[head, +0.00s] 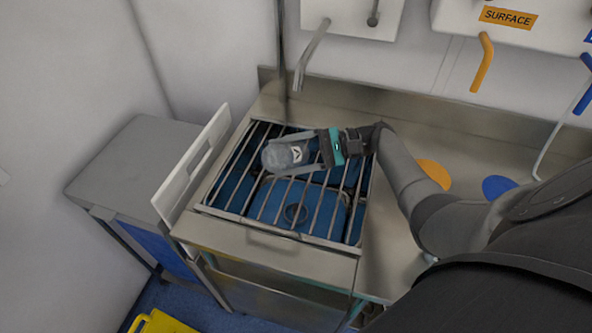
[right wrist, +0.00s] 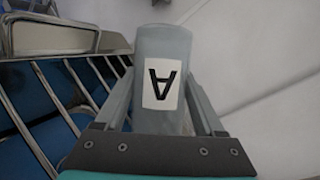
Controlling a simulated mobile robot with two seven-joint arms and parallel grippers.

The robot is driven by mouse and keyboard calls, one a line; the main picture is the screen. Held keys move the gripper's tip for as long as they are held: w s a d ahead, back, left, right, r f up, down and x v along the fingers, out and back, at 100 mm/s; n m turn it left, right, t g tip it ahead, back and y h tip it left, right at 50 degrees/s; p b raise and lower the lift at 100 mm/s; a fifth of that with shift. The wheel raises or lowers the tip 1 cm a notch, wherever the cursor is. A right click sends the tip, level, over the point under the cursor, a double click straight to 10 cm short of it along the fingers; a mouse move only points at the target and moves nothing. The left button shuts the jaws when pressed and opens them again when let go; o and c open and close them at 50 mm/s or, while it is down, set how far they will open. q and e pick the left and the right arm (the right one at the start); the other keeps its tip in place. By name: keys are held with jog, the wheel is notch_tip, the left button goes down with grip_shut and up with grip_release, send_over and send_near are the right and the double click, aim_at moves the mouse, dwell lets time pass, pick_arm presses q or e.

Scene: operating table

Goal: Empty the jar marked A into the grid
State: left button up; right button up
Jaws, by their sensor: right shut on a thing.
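The jar marked A (head: 284,154) is grey and translucent, with a white label bearing a black A. My right gripper (head: 312,150) is shut on it and holds it above the grid, lying tilted with its far end to the left. In the right wrist view the jar (right wrist: 163,60) stands between the two fingers (right wrist: 165,110), its label facing the camera. The grid (head: 240,208) is a row of metal bars over a blue-lined basin set in the steel counter. Whether anything is inside the jar or coming out, I cannot tell. My left gripper is not in view.
A white panel (head: 192,165) stands upright along the grid's left side. A grey-topped cabinet (head: 125,165) is further left. A metal spout (head: 312,55) and an orange spout (head: 483,62) hang from the wall units behind. Orange (head: 434,174) and blue (head: 498,187) discs mark the counter at right.

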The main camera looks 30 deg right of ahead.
jog(key=shift+w+d+r+m+y+b, duration=0.35)
jog(key=shift+d+m+y+b, duration=0.2)
jog(key=shift+b, duration=0.25)
dwell(0.4)
jog(key=shift+a+f, duration=0.1)
dwell(0.7)
